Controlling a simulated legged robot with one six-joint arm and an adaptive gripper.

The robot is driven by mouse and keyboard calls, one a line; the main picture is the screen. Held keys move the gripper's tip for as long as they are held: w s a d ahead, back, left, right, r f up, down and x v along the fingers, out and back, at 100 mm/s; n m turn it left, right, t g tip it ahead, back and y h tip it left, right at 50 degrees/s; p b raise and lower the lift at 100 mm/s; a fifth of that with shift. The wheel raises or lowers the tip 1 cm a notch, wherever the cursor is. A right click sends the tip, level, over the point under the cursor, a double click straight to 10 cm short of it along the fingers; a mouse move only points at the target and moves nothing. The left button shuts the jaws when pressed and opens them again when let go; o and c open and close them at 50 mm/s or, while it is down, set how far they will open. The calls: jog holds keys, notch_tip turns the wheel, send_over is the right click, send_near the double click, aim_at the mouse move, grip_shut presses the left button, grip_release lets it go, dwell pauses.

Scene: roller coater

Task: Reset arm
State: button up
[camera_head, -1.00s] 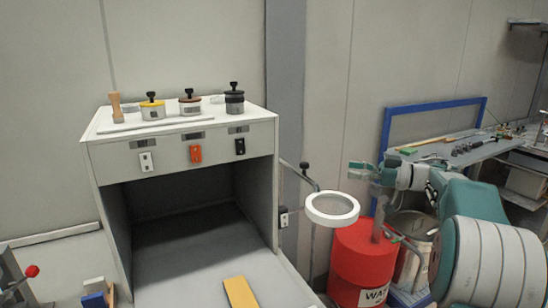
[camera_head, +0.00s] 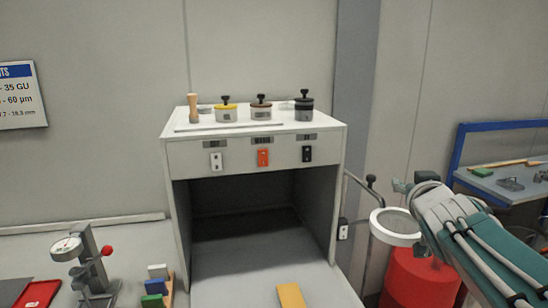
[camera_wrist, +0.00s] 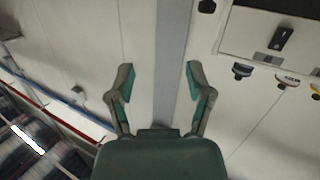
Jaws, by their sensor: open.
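My arm comes in from the right edge in the head view. Behind the fingers are the pale wall and the grey post (camera_wrist: 172,60). The wrist picture is turned, with the cabinet front upside down at the upper right.
A white cabinet (camera_head: 178,150) with an open front carries several lidded pots, including a yellow one (camera_head: 226,112). A white ring on a stand (camera_head: 397,239) and a red drum (camera_head: 420,280) are below my arm. A dial gauge (camera_head: 66,247) stands left. A blue-framed bench (camera_head: 500,185) is right.

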jog(key=s+a+f+g+y, duration=0.1)
jog(key=s+a+f+g, duration=0.2)
jog(key=s+f, duration=0.3)
jog(key=s+a+f+g+y, duration=0.1)
jog(key=s+a+f+g, duration=0.3)
jog(key=s+f, duration=0.3)
jog(key=s+a+f+n+g+y, duration=0.1)
jog(key=s+a+f+g, duration=0.2)
jog(key=s+f, duration=0.3)
jog(key=s+a, duration=0.1)
jog(key=s, duration=0.3)
jog(key=shift+s+f, duration=0.25)
